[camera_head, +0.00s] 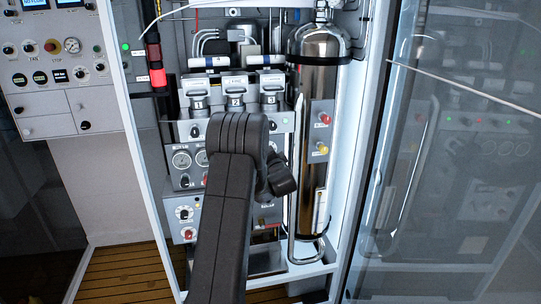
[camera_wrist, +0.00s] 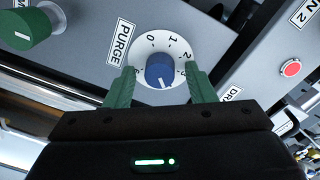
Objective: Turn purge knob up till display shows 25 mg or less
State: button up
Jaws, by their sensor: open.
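The purge knob (camera_wrist: 159,72) is blue and sits on a white round dial (camera_wrist: 165,45) beside a PURGE label (camera_wrist: 121,43) in the wrist view. Numbers 0, 1 and 2 show along the dial's top and right; others are partly covered by the fingers. A pale line on the knob points toward the bottom of the picture. My gripper (camera_wrist: 160,76) is open, with one green finger on each side of the knob; I cannot tell if they touch it. In the head view my dark arm hides the gripper and knob. No mg reading is legible.
A green knob (camera_wrist: 32,27) and a red button (camera_wrist: 290,68) flank the dial. In the head view a tall metal cylinder (camera_head: 318,90) stands right of my arm. A glass door (camera_head: 450,170) fills the right side. Small screens (camera_head: 33,4) are cut off at top left.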

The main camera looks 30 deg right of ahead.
jog(key=shift+s, duration=0.1)
jog(key=b+v, duration=0.2)
jog(key=v, duration=1.1)
jog(key=shift+s+b, duration=0.3)
jog(key=shift+b, duration=0.1)
jog(key=shift+a, duration=0.1)
jog(key=p+x, duration=0.2)
jog(key=x, duration=1.2)
jog(key=shift+p, duration=0.4)
jog(key=shift+s, duration=0.15)
